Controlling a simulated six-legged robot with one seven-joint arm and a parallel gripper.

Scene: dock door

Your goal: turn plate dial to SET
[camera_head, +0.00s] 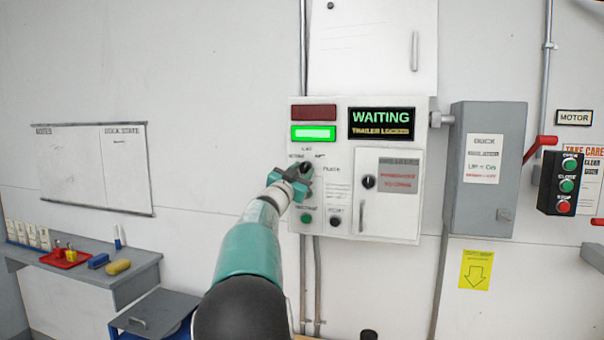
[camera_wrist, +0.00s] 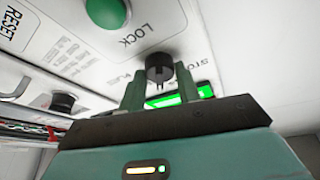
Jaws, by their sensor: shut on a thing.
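The plate dial (camera_head: 306,167) is a small black knob on the pale control panel, just below a lit green lamp. In the wrist view the dial (camera_wrist: 160,67) sits between my two green fingers, with its pointer partly hidden. My gripper (camera_head: 298,178) is shut on it; it also shows in the wrist view (camera_wrist: 160,84). The labels around the dial are too small or blurred to read surely, so I cannot tell its setting. In the head view, my gripper and wrist cover part of the panel below the dial.
The panel display (camera_head: 381,123) reads WAITING, TRAILER LOCKED. A green button (camera_head: 306,218) and a black button (camera_head: 336,221) lie just below my gripper. A grey isolator box (camera_head: 482,205) stands farther right.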

